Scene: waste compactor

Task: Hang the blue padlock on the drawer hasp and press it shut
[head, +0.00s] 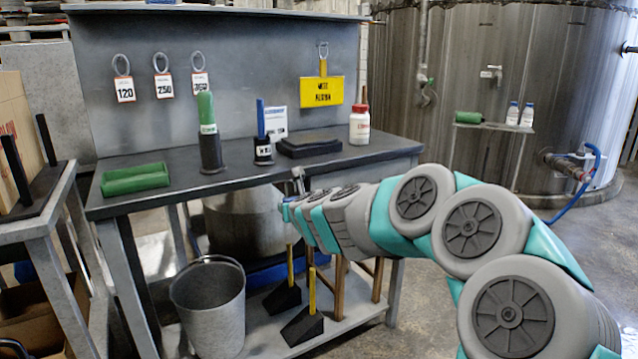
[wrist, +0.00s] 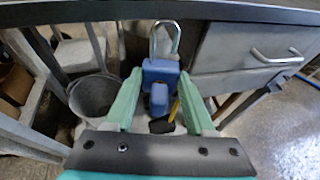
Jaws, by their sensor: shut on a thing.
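In the wrist view, the blue padlock (wrist: 161,70) is between the fingertips of my gripper (wrist: 162,86). The gripper is shut on it. Its metal shackle (wrist: 178,36) points up, just below the table's front edge. I cannot tell whether the shackle is open or closed. A smaller blue block shows below the padlock body; I cannot tell if it is part of it. The grey drawer (wrist: 235,48) with a bar handle (wrist: 277,57) is to the right. I cannot make out the hasp. In the head view, my gripper (head: 296,190) is below the table front, with the padlock not clear.
The workbench (head: 265,170) carries a green tray (head: 135,179), a green-topped bottle (head: 207,130), a black slab (head: 310,146) and a white bottle (head: 360,125). A metal bucket (head: 210,300) stands below at the left. Wedges with yellow handles (head: 312,290) are on the lower shelf. Open floor lies to the right.

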